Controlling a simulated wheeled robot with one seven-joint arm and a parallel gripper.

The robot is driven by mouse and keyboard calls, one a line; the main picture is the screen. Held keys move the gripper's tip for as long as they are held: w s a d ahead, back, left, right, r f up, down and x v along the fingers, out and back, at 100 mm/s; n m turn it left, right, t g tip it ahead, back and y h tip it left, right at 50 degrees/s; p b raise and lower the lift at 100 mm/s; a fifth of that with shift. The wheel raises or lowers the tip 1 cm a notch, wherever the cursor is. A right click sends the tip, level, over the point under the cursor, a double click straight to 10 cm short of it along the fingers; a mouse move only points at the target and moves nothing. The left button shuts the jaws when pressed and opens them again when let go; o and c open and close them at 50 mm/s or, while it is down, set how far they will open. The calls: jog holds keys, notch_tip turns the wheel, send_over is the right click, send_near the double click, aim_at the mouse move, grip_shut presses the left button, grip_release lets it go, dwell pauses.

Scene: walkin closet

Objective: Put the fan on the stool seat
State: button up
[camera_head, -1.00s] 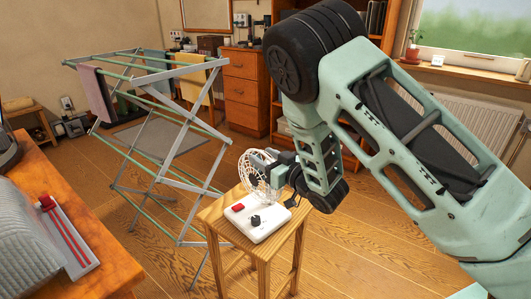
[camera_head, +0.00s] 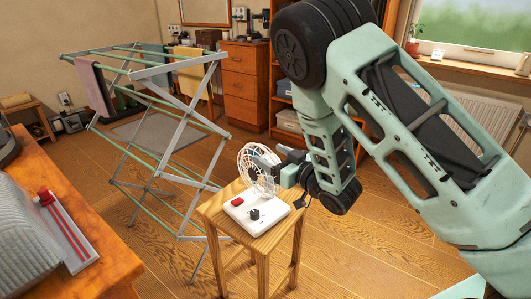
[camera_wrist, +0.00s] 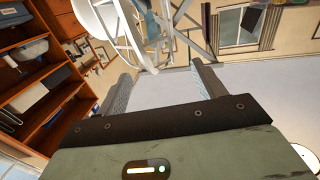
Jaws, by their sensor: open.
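The fan has a white round cage (camera_head: 256,163) and a white base (camera_head: 257,213) with a red button and a dark knob. It stands upright with its base on the wooden stool seat (camera_head: 225,226). My gripper (camera_head: 272,170) is open at the right side of the cage, partly overlapping it. I cannot tell from the head view whether it touches. In the wrist view, white parts of the fan (camera_wrist: 136,40) show beyond the spread fingers of my gripper (camera_wrist: 165,85), towards the top. The gap between the fingers looks empty.
A folding drying rack (camera_head: 160,130) with cloths stands close behind and left of the stool. Drawers (camera_head: 245,85) and shelves stand at the back. Floor right of the stool is clear.

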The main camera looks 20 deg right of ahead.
jog(key=v, duration=0.9)
jog(key=s+a+g+h, duration=0.4)
jog(key=s+a+g, duration=0.2)
jog(key=a+g, duration=0.35)
jog(key=s+r+n+g+h, duration=0.1)
jog(key=s+r+g, duration=0.1)
jog(key=s, duration=0.8)
jog(key=s+a+r+n+g+h, duration=0.1)
jog(key=s+g, duration=0.3)
jog(key=s, duration=0.7)
jog(key=shift+a+r+g+h, duration=0.35)
jog(key=shift+r+h, duration=0.25)
jog(key=shift+r, duration=0.3)
notch_tip(320, 180, up, 13)
jog(key=p, duration=1.2)
jog(key=shift+p, duration=0.35)
jog(key=shift+f, duration=0.1)
